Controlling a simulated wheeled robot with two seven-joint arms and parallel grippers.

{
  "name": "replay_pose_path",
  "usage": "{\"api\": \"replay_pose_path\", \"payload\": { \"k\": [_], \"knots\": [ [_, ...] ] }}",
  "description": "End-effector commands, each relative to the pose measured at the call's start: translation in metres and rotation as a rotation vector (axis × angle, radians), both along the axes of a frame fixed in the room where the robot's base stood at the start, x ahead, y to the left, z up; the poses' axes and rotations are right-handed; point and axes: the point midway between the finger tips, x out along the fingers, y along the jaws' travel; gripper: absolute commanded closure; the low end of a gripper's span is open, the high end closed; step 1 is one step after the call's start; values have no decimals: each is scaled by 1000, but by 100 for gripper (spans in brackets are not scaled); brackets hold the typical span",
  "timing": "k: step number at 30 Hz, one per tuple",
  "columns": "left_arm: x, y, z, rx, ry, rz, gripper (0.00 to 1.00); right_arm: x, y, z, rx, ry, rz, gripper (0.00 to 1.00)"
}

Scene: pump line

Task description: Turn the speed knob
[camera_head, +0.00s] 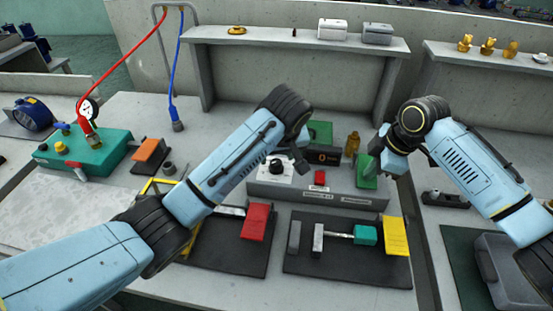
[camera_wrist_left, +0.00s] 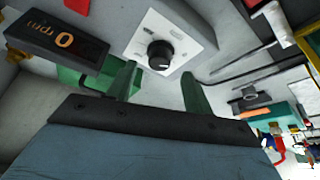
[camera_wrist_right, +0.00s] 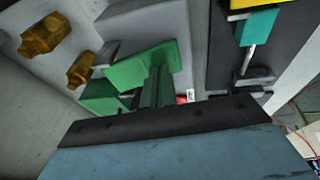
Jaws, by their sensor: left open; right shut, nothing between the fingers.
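The speed knob is black and round on a white plate of the grey control box. It shows in the head view (camera_head: 276,166) and in the left wrist view (camera_wrist_left: 159,54). My left gripper (camera_wrist_left: 158,86) is open, with its two green fingers apart on either side of the knob's line and the knob beyond their tips. I see no contact with it. In the head view my left gripper is just right of the knob, its fingers mostly hidden. My right gripper (camera_wrist_right: 157,86) is shut and empty, over the box's right end by a green block (camera_wrist_right: 138,66).
A dark rpm display (camera_wrist_left: 60,38) reading 0 stands beside the knob plate. A red button (camera_head: 320,177) is on the box front. Brass fittings (camera_head: 352,143) stand behind the box. Black mats (camera_head: 300,262) with clamps lie in front.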

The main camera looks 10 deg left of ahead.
Motion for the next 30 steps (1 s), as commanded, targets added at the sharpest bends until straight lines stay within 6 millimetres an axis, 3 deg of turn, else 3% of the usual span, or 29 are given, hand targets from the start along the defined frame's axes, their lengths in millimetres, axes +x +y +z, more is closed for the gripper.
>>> {"api": "replay_pose_path", "payload": {
  "k": [6,17,27,30],
  "knots": [
    [9,4,-24,1,0,0,49,-1,-1,-3,-4,5,-1,100],
    [11,4,-28,0,-1,0,49,-1,-1,-3,-3,5,0,100],
    [11,5,-28,0,-1,1,92,-1,-1,-3,-3,4,0,100],
    [11,5,-28,0,-1,-1,93,-1,-1,-3,-3,4,0,100]
  ]
}}
